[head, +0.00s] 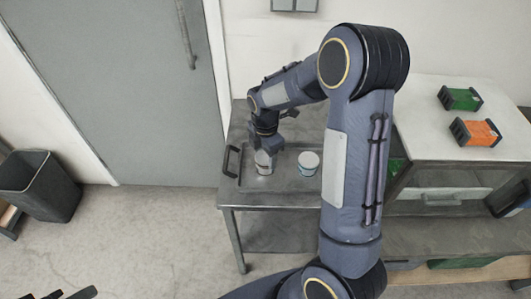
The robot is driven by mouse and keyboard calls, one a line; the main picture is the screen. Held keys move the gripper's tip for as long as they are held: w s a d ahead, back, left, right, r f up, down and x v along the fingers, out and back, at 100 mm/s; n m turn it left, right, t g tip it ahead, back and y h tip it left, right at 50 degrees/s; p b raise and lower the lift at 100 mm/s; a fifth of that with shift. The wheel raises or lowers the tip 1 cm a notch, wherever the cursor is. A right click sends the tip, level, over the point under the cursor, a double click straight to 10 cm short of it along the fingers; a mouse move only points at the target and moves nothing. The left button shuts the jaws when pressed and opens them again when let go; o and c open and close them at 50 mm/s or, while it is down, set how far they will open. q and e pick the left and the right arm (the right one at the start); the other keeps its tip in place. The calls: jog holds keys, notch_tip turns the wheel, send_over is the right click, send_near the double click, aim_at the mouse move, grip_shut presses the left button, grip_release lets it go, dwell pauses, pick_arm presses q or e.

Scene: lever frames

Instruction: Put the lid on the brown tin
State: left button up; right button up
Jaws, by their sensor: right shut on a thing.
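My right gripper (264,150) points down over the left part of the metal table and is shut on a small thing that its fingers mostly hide. A small pale tin (264,168) stands directly below the fingers. I cannot tell its full colour, or whether the held thing is a lid touching its top. A second round tin (309,164), white on top with a blue band, stands upright just to the right, apart from the gripper. Dark finger-like parts at the bottom left edge look like my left gripper (70,294), mostly cut off.
The metal table (240,192) has a black handle (231,160) at its left. A white-topped cabinet (430,120) at right bears a green box (460,98) and an orange box (476,132). A dark bin (38,186) stands by the grey door (120,80). My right arm hides the table's right part.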

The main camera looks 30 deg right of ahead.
jog(key=shift+f+b, duration=0.3)
jog(key=shift+f, duration=0.1)
dwell(0.8)
jog(key=o, duration=1)
jog(key=shift+o, duration=0.2)
jog(key=shift+r+p, duration=2.7)
jog(key=shift+r, duration=0.85)
